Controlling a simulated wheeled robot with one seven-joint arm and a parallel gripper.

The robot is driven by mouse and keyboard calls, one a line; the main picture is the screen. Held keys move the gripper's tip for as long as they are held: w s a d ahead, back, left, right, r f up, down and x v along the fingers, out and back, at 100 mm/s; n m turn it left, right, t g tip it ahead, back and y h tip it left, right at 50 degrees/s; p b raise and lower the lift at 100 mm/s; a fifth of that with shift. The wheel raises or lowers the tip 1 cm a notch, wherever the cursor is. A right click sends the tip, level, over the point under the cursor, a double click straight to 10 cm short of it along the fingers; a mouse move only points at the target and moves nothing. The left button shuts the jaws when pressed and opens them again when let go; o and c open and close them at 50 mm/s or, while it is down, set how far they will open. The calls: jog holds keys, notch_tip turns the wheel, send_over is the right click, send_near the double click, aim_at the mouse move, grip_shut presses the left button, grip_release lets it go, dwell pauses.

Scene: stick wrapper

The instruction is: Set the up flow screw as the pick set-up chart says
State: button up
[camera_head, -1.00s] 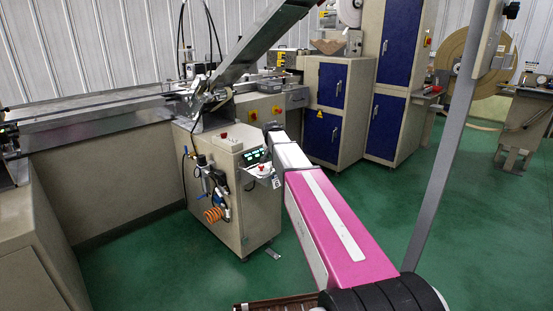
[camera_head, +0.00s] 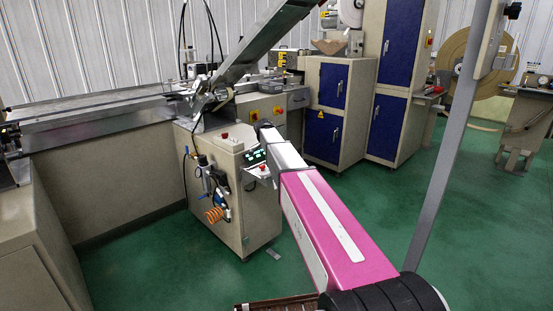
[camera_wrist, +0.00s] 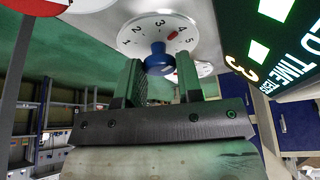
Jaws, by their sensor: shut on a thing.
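A blue knob (camera_wrist: 156,53) stands out from a round white dial plate (camera_wrist: 130,35) numbered 1 to 5 in the wrist view. My gripper (camera_wrist: 160,68) is shut on the knob, one finger on each side. In the head view my gripper (camera_head: 263,126) is at the top right of the control cabinet (camera_head: 208,175), and the knob is hidden there. I cannot make out the set-up chart.
Beside the dial, a dark display (camera_wrist: 285,45) shows green digits and the word TIME. A red round part (camera_wrist: 35,5) is at the upper left. In the head view, blue-doored cabinets (camera_head: 335,110) stand behind, and green floor (camera_head: 330,180) is open around my arm.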

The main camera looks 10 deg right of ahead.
jog(key=shift+m, duration=0.4)
jog(key=o, duration=0.9)
jog(key=v, duration=1)
jog(key=shift+w+a+r, duration=0.1)
jog(key=shift+a+r, duration=0.1)
jog(key=shift+r, duration=0.2)
